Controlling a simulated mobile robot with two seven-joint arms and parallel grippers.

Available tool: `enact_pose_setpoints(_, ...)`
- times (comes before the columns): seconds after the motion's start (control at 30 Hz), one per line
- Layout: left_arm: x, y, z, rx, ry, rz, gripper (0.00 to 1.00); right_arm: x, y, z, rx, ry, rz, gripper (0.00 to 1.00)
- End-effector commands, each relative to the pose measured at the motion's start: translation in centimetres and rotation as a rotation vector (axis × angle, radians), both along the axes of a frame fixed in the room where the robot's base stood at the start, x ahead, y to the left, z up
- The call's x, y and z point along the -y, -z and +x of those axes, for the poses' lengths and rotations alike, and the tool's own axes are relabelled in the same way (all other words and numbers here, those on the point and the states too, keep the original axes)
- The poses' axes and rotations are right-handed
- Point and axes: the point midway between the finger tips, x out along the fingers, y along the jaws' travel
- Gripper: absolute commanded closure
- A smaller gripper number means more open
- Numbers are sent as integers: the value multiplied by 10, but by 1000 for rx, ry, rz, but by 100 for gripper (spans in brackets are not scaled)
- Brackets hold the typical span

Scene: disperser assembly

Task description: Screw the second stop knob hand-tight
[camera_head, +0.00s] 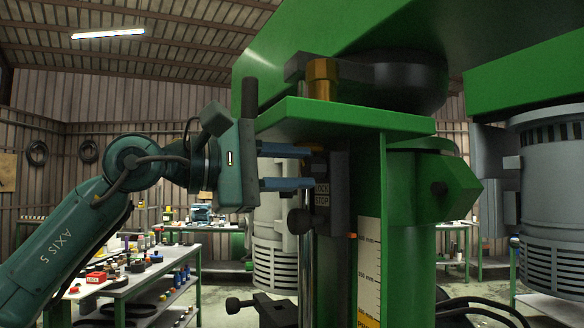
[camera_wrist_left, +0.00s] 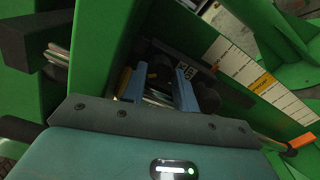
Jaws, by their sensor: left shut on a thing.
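The dark stop block (camera_head: 338,190), with a "LOCK STOP" label, sits beside the upright steel rod (camera_head: 306,270) under the green bracket. My left gripper (camera_head: 308,168) comes in from the left, its two blue fingers level, one above the other, at the block's upper part. In the left wrist view, the gripper (camera_wrist_left: 160,88) is shut on a dark stop knob (camera_wrist_left: 159,72), partly hidden between the fingers. Another black round knob (camera_head: 299,221) shows below the fingers, clear of them. My right gripper is not in view.
A green overhanging plate (camera_head: 345,116) is close above the fingers, with a brass collar (camera_head: 322,80) over it. A millimetre scale (camera_head: 368,270) is right of the block. A black clamp (camera_head: 275,310) is low on the rod. A cluttered workbench (camera_head: 120,285) stands behind at left.

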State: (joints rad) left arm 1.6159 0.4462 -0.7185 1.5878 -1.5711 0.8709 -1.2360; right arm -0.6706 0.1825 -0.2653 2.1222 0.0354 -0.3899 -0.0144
Motion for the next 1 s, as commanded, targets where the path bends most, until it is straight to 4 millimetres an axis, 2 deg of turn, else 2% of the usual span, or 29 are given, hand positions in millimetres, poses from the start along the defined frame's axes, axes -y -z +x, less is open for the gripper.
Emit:
enact_pose_setpoints(0.07, -1, -3, 0, 6, -2, -4, 93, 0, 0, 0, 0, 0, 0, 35)
enact_pose_setpoints(0.1, -1, -3, 0, 6, -3, -3, 67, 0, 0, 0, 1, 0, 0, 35)
enact_pose_setpoints(0.33, -1, -1, 0, 2, -2, -2, 49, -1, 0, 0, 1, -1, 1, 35)
enact_pose_setpoints(0.83, -1, -1, 0, -4, -1, -6, 49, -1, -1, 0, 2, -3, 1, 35)
enact_pose_setpoints(1.0, -1, -2, 0, -83, -1, -43, 49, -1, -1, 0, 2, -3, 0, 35)
